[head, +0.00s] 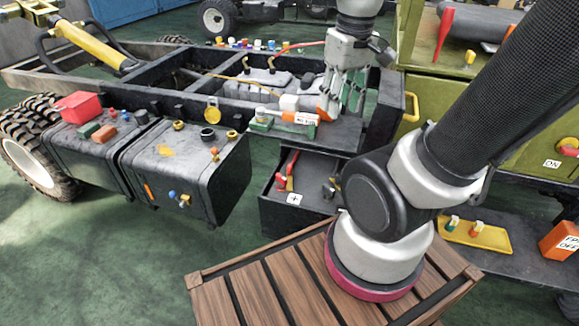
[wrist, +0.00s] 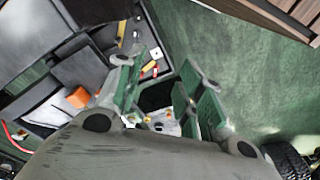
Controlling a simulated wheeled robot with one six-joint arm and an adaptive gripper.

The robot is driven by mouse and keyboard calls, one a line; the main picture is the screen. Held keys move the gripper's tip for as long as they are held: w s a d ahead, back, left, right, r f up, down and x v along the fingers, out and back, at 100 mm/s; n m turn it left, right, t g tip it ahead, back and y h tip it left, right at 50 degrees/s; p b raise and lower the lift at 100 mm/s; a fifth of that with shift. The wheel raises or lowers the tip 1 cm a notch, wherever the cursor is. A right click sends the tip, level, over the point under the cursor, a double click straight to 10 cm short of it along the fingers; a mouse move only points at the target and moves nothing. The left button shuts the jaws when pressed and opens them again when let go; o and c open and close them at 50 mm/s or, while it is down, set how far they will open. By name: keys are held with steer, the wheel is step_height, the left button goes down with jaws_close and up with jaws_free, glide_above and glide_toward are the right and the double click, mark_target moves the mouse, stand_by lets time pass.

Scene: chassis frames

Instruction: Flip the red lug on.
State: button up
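My gripper (head: 343,104) hangs over the engine-bay end of the chassis frame, fingers pointing down. Its two green-padded fingers stand apart with nothing between them in the wrist view (wrist: 162,88). A red lug (head: 568,151) sticks out at the far right, beside a white ON plate (head: 551,163), well away from my gripper. A long red lever-like piece (head: 288,164) also lies in the open drawer (head: 312,207) below my gripper; it seems to show in the wrist view (wrist: 148,66). I cannot tell for sure which red part is the lug, nor its switch position.
My arm crosses the right side, above a slatted wooden crate (head: 262,285). A black chassis frame (head: 190,95), a tank (head: 180,165) with small parts and a wheel (head: 38,145) stand left. A yellow tray (head: 478,235) and orange block (head: 560,241) sit lower right. Green floor is clear at lower left.

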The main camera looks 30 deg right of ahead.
steer(key=w+f+n+g+h, duration=0.2)
steer(key=w+f+g, duration=0.2)
steer(key=w+f, duration=0.65)
steer(key=n+t+h, duration=0.1)
steer(key=n+h, duration=0.1)
steer(key=n, duration=0.8)
glide_above(289, 165)
steer(key=w+a, duration=0.1)
steer(key=a, duration=0.1)
step_height(289, 165, down, 22)
steer(key=x, duration=0.7)
steer(key=shift+a+f, duration=0.1)
steer(key=shift+f, duration=0.05)
jaws_close()
